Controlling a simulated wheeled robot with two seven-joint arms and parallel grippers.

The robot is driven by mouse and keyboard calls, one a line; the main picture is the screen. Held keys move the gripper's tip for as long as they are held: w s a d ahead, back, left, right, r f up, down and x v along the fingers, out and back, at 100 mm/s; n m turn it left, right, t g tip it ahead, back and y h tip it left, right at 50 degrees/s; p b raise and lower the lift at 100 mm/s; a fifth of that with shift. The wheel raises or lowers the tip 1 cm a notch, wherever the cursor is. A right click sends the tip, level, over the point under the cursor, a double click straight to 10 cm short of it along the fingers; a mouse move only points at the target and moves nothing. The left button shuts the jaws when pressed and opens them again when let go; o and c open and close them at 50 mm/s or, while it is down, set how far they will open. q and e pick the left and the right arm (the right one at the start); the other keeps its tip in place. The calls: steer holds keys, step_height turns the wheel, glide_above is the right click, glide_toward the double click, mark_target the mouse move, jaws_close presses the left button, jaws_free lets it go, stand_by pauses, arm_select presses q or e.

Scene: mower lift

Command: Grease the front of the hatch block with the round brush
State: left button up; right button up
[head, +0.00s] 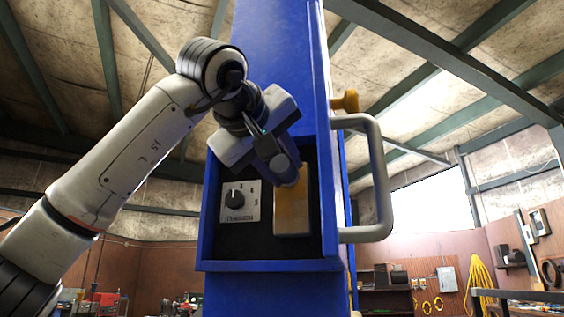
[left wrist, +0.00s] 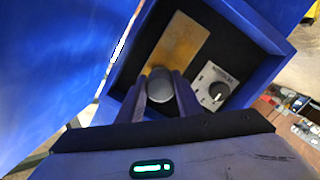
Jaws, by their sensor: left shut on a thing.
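The hatch block (head: 291,213) is a tan-yellow upright block inside the dark recess of the blue column. It also shows in the left wrist view (left wrist: 180,48). My left gripper (head: 283,165) is in the recess opening, at the upper end of the block. It is shut on a grey round-ended thing, seemingly the round brush (left wrist: 160,92), between its fingers in the left wrist view. The brush's end overlaps the block's edge there; I cannot tell whether they touch. Bristles are hidden. My right gripper is not in view.
A dial plate with a black knob (head: 235,199) sits left of the block in the recess.

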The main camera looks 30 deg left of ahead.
arm_select(q)
steer(key=shift+f+b, duration=3.6)
steer(key=shift+f, duration=2)
steer(key=s, duration=0.2)
steer(key=s+d, duration=0.1)
steer(key=s, duration=0.2)
steer(key=shift+s+d+r+b, duration=0.1)
steer(key=shift+s+d+b, duration=0.15)
steer(key=shift+s+b, duration=0.15)
steer(key=shift+s, duration=0.1)
steer(key=s, duration=0.2)
steer(key=shift+s+d, duration=0.35)
